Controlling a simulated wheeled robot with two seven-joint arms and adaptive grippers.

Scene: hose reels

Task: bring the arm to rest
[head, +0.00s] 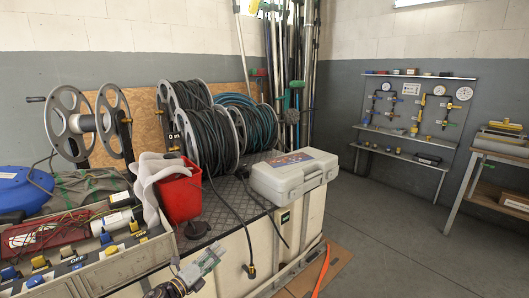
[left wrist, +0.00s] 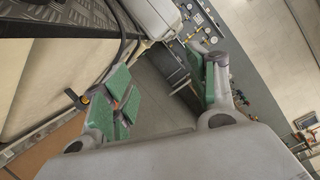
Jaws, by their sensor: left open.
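My left gripper (head: 203,262) shows at the bottom of the head view, in front of the pale side of the bench. In the left wrist view my left gripper (left wrist: 168,90) has its two green-padded fingers spread wide, with nothing between them. Grey floor shows through the gap. My right gripper is in neither view.
The bench carries hose reels (head: 207,138), a red bucket (head: 181,194) with a pale cloth, a white case (head: 292,176) and a long box of tools (head: 95,257). A loose cable (head: 240,222) hangs over the front edge. Open floor (head: 400,245) lies to the right.

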